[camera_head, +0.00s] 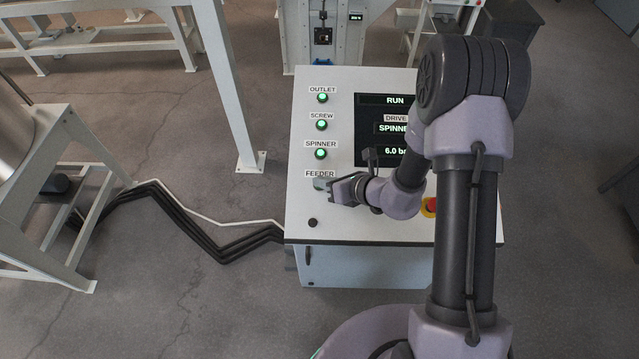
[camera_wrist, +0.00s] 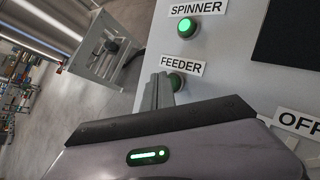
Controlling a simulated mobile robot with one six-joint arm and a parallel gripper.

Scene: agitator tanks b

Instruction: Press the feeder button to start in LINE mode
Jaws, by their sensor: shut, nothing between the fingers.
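The control panel (camera_head: 305,215) is a white cabinet top with labelled buttons down its left side. In the wrist view, the feeder button (camera_wrist: 176,81) is a round green button under the FEEDER label (camera_wrist: 182,66), partly hidden by my gripper (camera_wrist: 160,92). In the head view my gripper (camera_head: 326,185) is at the feeder button's place, just below the FEEDER label (camera_head: 320,174), and covers the button. The gripper is shut and empty, with its tips at or very near the button. I cannot tell if they touch it.
The outlet (camera_head: 322,98), screw (camera_head: 321,125) and spinner (camera_head: 321,154) buttons glow green above. A red and yellow stop button (camera_head: 430,207) and a black knob (camera_head: 313,223) are nearby. Cables (camera_head: 215,243) lie on the floor.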

